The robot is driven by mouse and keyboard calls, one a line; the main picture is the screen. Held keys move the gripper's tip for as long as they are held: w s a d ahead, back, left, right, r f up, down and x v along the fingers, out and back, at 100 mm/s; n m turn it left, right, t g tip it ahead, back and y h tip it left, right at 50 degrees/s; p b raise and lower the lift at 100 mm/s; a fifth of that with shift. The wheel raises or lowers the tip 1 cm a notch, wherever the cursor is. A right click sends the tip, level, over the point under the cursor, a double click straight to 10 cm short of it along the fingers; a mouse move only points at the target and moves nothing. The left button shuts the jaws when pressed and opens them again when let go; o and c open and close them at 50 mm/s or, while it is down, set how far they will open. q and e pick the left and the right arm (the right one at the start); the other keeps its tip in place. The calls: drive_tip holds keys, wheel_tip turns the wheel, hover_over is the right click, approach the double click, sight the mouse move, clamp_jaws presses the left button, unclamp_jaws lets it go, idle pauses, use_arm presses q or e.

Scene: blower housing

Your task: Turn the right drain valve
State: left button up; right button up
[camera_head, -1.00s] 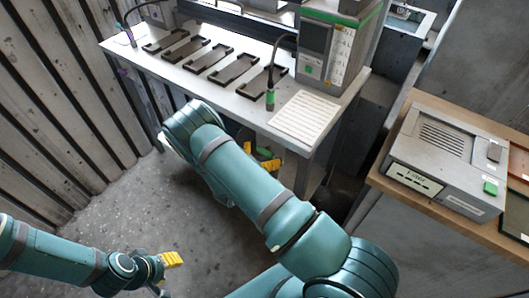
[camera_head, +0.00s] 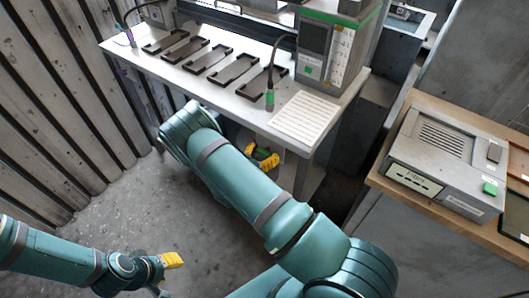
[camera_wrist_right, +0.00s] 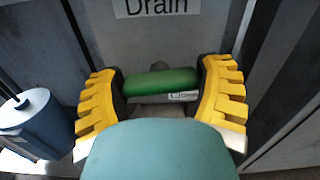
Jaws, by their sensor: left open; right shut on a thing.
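The right drain valve shows in the right wrist view as a horizontal green handle (camera_wrist_right: 160,83) on a grey panel, below a white "Drain" label (camera_wrist_right: 157,8). My right gripper (camera_wrist_right: 162,92) has one yellow ribbed finger at each end of the handle and is shut on it. My green wrist housing hides the lower middle of that view. In the head view, the right gripper (camera_head: 264,157) is under the table's front edge, and my own arm hides part of it; the valve cannot be made out there. My left gripper (camera_head: 168,274) is open and empty above the floor at lower left.
A white table (camera_head: 225,98) with several dark trays stands above the right gripper. A wooden bench (camera_head: 376,176) with a grey device (camera_head: 445,150) is at right. A blue cylinder (camera_wrist_right: 35,125) stands left of the valve in the wrist view. The floor at left is clear.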

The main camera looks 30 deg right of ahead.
drive_tip(key=n+p, duration=0.1)
drive_tip(key=n, duration=0.6)
drive_tip(key=shift+a, duration=0.1)
drive_tip(key=n, duration=0.3)
drive_tip(key=shift+n, duration=0.3)
drive_tip(key=shift+f+n+p, duration=0.1)
drive_tip(key=shift+n+p, duration=0.25)
drive_tip(key=shift+n, duration=1.55)
drive_tip(key=o, duration=1.1)
drive_tip(key=shift+o, duration=0.2)
drive_tip(key=shift+a, duration=0.1)
